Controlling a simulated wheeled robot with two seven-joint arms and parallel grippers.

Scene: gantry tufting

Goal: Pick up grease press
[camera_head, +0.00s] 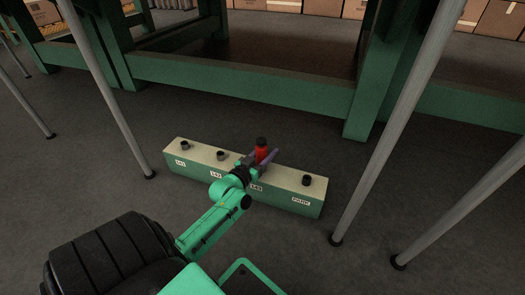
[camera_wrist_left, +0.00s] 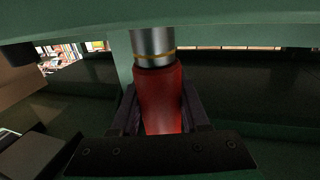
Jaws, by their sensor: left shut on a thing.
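The grease press, a red cylinder with a black top (camera_head: 262,150), stands upright over the long green block with a cream top. In the left wrist view its red body (camera_wrist_left: 160,98) and a silver collar with a yellow ring show close up. My left gripper (camera_head: 261,160) is shut on the red body, one finger on each side. The press's lower end is hidden by the gripper, so I cannot tell whether it touches the block. My right gripper is not in view.
The long block (camera_head: 222,184) carries labels on its front and dark round sockets (camera_head: 307,180) on top. Thin grey metal legs (camera_head: 398,110) stand left and right of it. A green frame beam (camera_head: 240,82) runs behind. Grey floor around the block is clear.

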